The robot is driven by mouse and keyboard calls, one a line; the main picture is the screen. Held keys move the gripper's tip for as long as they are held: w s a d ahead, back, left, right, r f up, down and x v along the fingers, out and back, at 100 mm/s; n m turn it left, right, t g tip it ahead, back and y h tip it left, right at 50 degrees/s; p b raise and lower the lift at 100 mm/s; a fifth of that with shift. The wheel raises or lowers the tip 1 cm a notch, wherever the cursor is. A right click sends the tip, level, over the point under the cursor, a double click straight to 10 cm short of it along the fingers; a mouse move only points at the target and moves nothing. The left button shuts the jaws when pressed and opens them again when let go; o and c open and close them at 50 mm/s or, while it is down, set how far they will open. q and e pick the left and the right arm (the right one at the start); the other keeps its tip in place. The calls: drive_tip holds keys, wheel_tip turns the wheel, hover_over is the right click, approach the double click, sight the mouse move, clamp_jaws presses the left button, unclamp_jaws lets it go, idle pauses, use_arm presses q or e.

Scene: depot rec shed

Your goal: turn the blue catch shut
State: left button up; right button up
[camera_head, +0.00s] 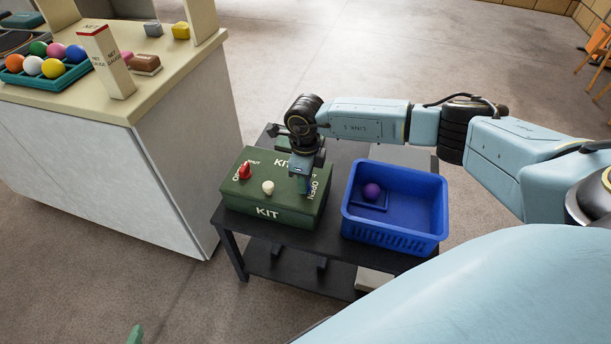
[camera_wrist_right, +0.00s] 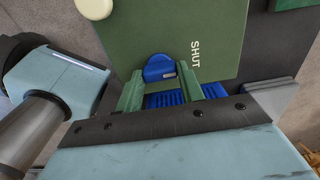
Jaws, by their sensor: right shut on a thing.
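The green kit box (camera_head: 268,213) sits on a dark low table. The blue catch (camera_wrist_right: 160,66) is at the box's edge beside the word SHUT in the wrist view. My right gripper (camera_head: 304,186) is over the right end of the box and shut on the blue catch; in the wrist view its two green fingers (camera_wrist_right: 161,76) are on either side of it. In the head view the gripper mostly hides the catch. A green tip (camera_head: 136,334) at the bottom edge looks like part of my left gripper; the rest is out of frame.
A red catch (camera_head: 245,170) and a cream knob (camera_head: 268,187) stand on the box top. A blue basket (camera_head: 394,229) with a purple ball (camera_head: 371,191) is right of the box on the dark table (camera_head: 232,227). A counter (camera_head: 130,113) with several balls stands left.

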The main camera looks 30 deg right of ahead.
idle(0.4)
drive_tip(key=o, duration=1)
use_arm(q)
drive_tip(key=s+a+f+g+y+p, duration=0.2)
drive_tip(key=s+a+f+g+p, duration=0.15)
drive_tip(key=s+g, duration=0.35)
use_arm(e)
wheel_tip(320, 180, up, 7)
drive_tip(key=shift+f+b, duration=0.1)
drive_tip(key=shift+b, duration=0.3)
use_arm(q)
wheel_tip(320, 180, down, 7)
drive_tip(key=a+p, duration=0.1)
drive_tip(key=p, duration=0.1)
drive_tip(key=shift+s+a+t, duration=0.2)
drive_tip(key=shift+a+t, duration=0.1)
drive_tip(key=shift+a, duration=0.05)
use_arm(e)
wheel_tip(320, 180, up, 7)
drive_tip(key=shift+f, duration=0.15)
use_arm(q)
drive_tip(key=shift+r, duration=0.1)
